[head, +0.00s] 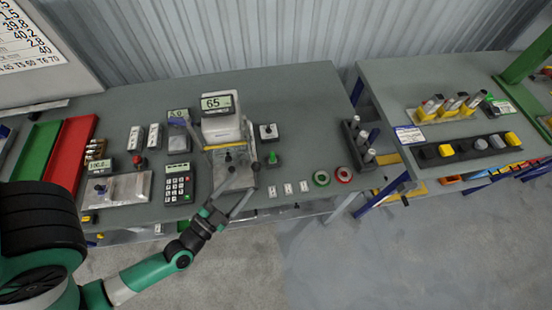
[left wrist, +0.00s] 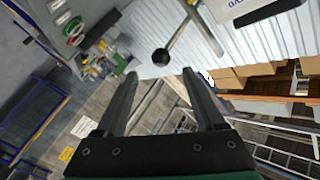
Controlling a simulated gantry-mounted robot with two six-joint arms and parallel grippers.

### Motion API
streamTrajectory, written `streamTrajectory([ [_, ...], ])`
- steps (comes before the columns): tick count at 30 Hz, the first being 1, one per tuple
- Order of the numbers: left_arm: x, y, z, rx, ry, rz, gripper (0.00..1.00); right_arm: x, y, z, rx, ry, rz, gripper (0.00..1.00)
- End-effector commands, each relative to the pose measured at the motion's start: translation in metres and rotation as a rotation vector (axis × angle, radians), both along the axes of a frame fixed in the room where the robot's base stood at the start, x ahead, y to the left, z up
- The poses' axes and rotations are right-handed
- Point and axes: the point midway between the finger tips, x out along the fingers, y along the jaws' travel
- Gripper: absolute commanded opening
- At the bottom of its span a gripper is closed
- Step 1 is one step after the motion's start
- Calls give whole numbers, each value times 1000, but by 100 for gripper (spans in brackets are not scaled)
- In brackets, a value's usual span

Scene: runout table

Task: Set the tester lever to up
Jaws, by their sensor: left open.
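The tester (head: 222,131) stands near the middle of the grey bench, with a screen reading 65 and a yellow bar across its front. In the left wrist view, a lever with a black ball knob (left wrist: 160,57) on a thin metal rod lies ahead of the fingertips, roughly between them in the picture and apart from them. In the head view, the lever appears to hang down at the tester's front right (head: 255,166). My left gripper (head: 238,190) is open and empty in front of the tester; it also shows in the left wrist view (left wrist: 159,74). My right gripper is out of view.
A calculator (head: 178,183) and a metal plate fixture (head: 117,189) lie left of the tester. A second bench (head: 440,80) stands beyond a gap.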

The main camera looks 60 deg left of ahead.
Motion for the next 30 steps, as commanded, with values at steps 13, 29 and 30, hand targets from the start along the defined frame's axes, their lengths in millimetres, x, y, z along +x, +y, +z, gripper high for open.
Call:
streamTrajectory([
  [13, 34, 20, -2, 2, 0, 10, 71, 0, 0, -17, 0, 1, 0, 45],
  [29, 103, 52, 0, 0, 5, 6, 71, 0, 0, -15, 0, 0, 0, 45],
  [30, 103, 52, 0, 0, 5, 6, 71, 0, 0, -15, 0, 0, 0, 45],
])
